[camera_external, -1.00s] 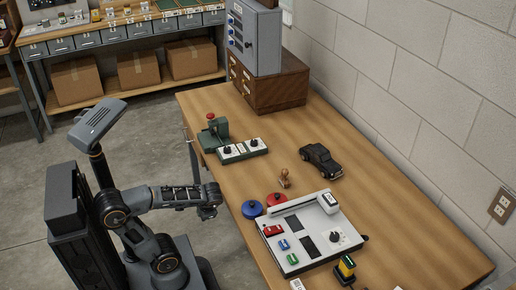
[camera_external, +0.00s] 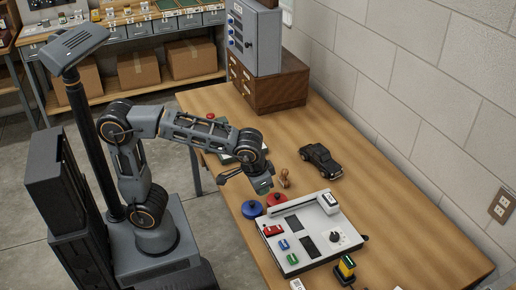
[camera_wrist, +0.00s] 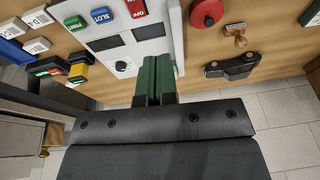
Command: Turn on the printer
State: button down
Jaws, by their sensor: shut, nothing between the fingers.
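The printer (camera_external: 310,222) is a light grey, flat box on the wooden table. On its left side in the external view are a red switch (camera_external: 272,231), a blue button (camera_external: 284,244) and a green button (camera_external: 292,259). In the wrist view the red switch (camera_wrist: 137,8) reads OFF, the blue button (camera_wrist: 101,15) reads SLOT and the green button (camera_wrist: 75,22) reads PRINT. My gripper (camera_external: 263,187) is shut and empty, above the table beyond the printer's far edge. Its green fingers show in the wrist view (camera_wrist: 153,82), overlapping the printer's edge.
A red round button (camera_external: 277,199), a blue round button (camera_external: 252,208) and a wooden stamp (camera_external: 285,179) are close to my gripper. A black toy truck (camera_external: 321,160) lies beyond. A black device with yellow and green (camera_external: 346,268) stands in front of the printer. A wall bounds the right.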

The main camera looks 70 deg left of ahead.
jog(key=d, duration=0.2)
jog(key=d+r+p, duration=0.1)
jog(key=shift+s+d+h, duration=0.1)
jog(key=shift+s+h, duration=0.2)
jog(key=shift+s, duration=0.1)
jog(key=b, duration=0.2)
send_near(269, 229)
jog(key=x, duration=0.5)
jog(key=shift+w+f, duration=0.15)
jog(key=shift+w, duration=0.25)
jog(key=shift+s+f, duration=0.15)
jog(key=shift+f, duration=0.6)
